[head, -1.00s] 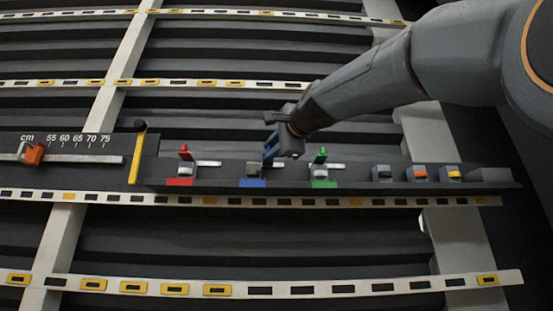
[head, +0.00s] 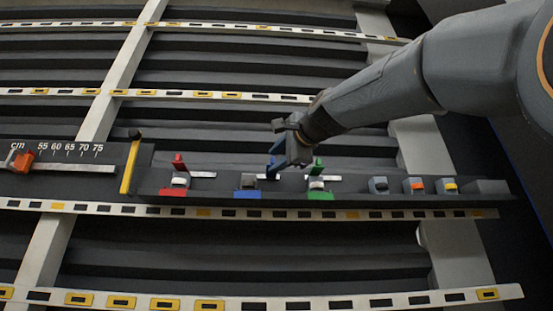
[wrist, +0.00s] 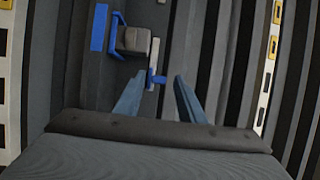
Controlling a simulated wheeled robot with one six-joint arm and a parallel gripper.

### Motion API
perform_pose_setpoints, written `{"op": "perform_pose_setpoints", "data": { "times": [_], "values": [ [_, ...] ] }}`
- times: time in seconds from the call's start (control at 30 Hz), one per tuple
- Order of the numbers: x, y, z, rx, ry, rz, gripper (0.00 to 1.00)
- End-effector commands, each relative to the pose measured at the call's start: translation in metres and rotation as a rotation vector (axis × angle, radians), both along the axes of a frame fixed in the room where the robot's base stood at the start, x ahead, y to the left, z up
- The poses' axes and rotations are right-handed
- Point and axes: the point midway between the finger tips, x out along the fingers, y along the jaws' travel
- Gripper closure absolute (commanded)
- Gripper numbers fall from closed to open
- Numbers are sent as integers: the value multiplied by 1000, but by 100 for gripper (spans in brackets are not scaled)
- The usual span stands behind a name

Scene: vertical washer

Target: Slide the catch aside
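A blue catch (wrist: 157,78) sits on a pale slot bar (wrist: 152,60) in the wrist view. It is beyond the grey block (wrist: 133,38) with the blue label (wrist: 98,27). In the head view the blue label (head: 247,195) and block (head: 248,181) are left of my gripper (head: 273,168). In the wrist view my gripper (wrist: 159,76) is open, its blue-grey fingers on either side of the catch with gaps visible. I cannot tell how deep they reach. In the head view blue fingers and catch overlap.
A red catch (head: 179,162) stands at left and a green catch (head: 318,165) close right of my gripper. Several small blocks (head: 413,185) are further right. A yellow lever (head: 130,165) and an orange slider (head: 21,160) are at left. Slotted rails (head: 110,209) cross the panel.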

Motion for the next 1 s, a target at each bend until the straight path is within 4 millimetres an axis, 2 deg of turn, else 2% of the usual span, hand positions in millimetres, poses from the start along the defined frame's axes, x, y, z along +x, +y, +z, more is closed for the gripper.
{"op": "perform_pose_setpoints", "data": {
  "times": [0.13,0.5,0.7,1.0],
  "values": [
    [-10,-6,-1,0,-1,0,64],
    [-58,-35,-1,1,-3,-2,64],
    [-67,-39,0,1,-2,-1,64],
    [-67,-39,0,1,-2,-1,64]
  ]
}}
